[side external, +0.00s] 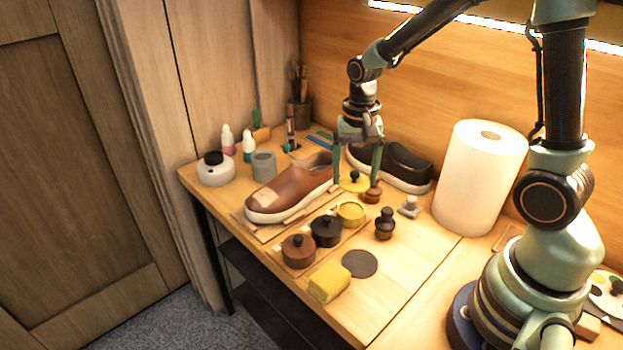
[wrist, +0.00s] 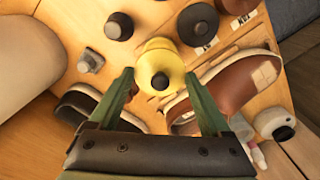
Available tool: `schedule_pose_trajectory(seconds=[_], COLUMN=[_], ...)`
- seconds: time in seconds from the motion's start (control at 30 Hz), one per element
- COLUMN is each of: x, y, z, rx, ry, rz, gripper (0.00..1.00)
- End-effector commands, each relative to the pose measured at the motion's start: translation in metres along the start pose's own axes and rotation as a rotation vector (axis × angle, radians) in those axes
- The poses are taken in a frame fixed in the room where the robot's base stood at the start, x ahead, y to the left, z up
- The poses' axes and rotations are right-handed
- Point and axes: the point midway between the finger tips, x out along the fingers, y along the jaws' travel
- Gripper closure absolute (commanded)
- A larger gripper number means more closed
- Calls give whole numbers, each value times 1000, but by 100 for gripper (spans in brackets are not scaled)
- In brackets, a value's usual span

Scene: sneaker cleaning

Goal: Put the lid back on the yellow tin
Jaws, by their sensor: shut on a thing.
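The yellow lid (side external: 352,186) has a black knob and is held level between the fingers of my gripper (side external: 357,182). In the wrist view the lid (wrist: 160,66) sits between the two green fingertips (wrist: 159,74). The yellow tin (side external: 351,213) stands open on the board, below the lid and nearer the side camera. In the wrist view the lid hides part of the tin (wrist: 158,43). The lid is apart from the tin in the side view.
The black tin (side external: 326,231) and brown tin (side external: 298,250) stand in line with the yellow tin. A brown sneaker (side external: 290,188) lies to the left. A dark knobbed tool (side external: 385,223), a paper roll (side external: 480,178), a yellow sponge (side external: 329,282) and a dark disc (side external: 360,263) are nearby.

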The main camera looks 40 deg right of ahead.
Motion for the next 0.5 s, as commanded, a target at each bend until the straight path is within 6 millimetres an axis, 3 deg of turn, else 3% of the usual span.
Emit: schedule_pose_trajectory(seconds=[0.5], x=[37], y=[0], z=[-1], rx=[0], ry=[-2], rz=[2], gripper=[70])
